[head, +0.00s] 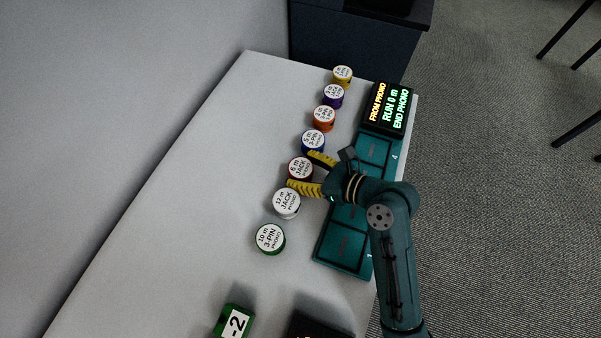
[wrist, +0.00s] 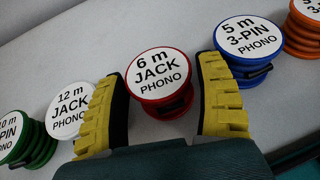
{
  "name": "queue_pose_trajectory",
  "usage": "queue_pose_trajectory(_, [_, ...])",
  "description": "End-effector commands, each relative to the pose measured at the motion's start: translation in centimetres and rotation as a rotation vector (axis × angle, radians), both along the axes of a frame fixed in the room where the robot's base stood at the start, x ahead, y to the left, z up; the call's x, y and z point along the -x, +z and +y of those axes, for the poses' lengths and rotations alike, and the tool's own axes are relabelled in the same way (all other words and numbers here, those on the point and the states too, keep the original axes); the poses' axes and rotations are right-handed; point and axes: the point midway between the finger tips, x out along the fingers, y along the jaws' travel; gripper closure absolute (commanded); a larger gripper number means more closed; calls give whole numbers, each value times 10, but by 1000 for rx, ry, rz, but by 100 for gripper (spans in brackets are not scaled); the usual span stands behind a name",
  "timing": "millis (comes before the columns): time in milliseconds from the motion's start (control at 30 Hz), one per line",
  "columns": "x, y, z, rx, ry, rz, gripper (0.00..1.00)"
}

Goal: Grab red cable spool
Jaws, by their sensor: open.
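The red cable spool (head: 299,168) stands in a row of spools on the white table, with a white top label reading "6 m JACK PHONO". It also shows in the wrist view (wrist: 160,80), between the two yellow fingers. My gripper (head: 306,174) is open, with one finger on each side of the red spool. In the wrist view my gripper (wrist: 164,104) shows a small gap between each finger and the spool. The fingers reach into the spaces beside the neighbouring spools.
The white spool (head: 287,204) and blue spool (head: 313,141) stand close on either side. Green (head: 270,239), orange (head: 324,118), purple (head: 334,96) and yellow (head: 342,76) spools continue the row. A teal tray (head: 323,256) and a lit sign (head: 387,107) lie along the right edge. The table's left part is clear.

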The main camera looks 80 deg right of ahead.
Motion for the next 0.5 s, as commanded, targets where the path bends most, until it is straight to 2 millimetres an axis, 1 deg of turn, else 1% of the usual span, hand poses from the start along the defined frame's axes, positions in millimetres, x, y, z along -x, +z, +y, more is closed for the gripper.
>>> queue_pose_trajectory(67, [-5, -2, -2, 2, -1, -1, 30])
queue_pose_trajectory(267, [-4, -1, -2, 0, -2, 0, 29])
queue_pose_trajectory(300, [-4, -1, -2, 1, -2, 0, 37])
queue_pose_trajectory(367, [-4, -1, -2, 1, -2, 0, 48])
queue_pose_trajectory(500, [-4, -1, -2, 1, -2, 0, 75])
